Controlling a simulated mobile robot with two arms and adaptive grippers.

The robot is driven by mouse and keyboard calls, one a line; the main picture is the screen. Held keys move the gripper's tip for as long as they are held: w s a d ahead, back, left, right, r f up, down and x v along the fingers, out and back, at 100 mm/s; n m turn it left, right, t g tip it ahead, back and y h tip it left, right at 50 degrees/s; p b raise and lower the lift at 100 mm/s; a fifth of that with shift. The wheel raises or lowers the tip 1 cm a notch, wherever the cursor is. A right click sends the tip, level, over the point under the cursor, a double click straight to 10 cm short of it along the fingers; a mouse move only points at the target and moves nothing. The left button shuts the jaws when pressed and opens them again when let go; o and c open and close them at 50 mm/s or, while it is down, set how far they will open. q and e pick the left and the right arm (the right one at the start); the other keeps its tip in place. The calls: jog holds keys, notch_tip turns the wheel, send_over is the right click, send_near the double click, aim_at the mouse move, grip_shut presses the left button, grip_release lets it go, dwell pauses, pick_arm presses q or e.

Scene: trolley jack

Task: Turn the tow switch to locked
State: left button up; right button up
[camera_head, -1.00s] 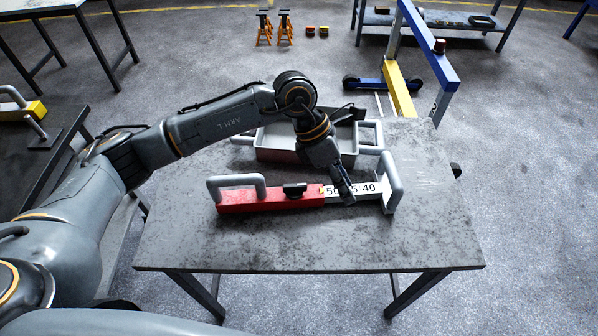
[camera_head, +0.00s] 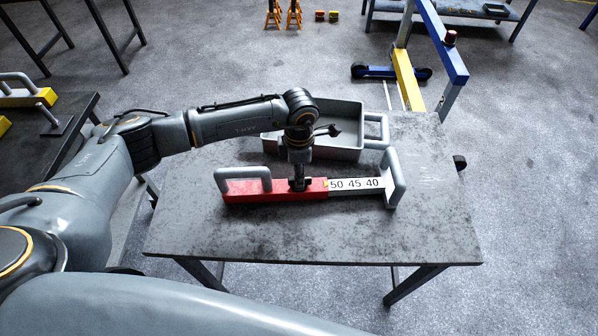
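The tow switch is a bar on the table, with a red body (camera_head: 245,190), a grey handle at each end and a white scale (camera_head: 355,183) reading 50, 45, 40. In the earlier frame a black knob shows on top of the red body. My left gripper (camera_head: 298,185) now points straight down at that knob's place, near the red body's right end. It covers the knob, so I cannot tell whether the fingers are around it, touching it or just above it. My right gripper is not in view.
The bar lies on a worn grey table (camera_head: 300,235) with clear room in front. A grey open tray (camera_head: 345,153) with handles stands behind it. A blue and yellow frame (camera_head: 410,80) stands beyond the table. A dark side table (camera_head: 45,140) is at left.

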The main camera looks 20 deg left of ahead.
pick_arm(q)
jog(key=shift+f, duration=1.2)
grip_shut()
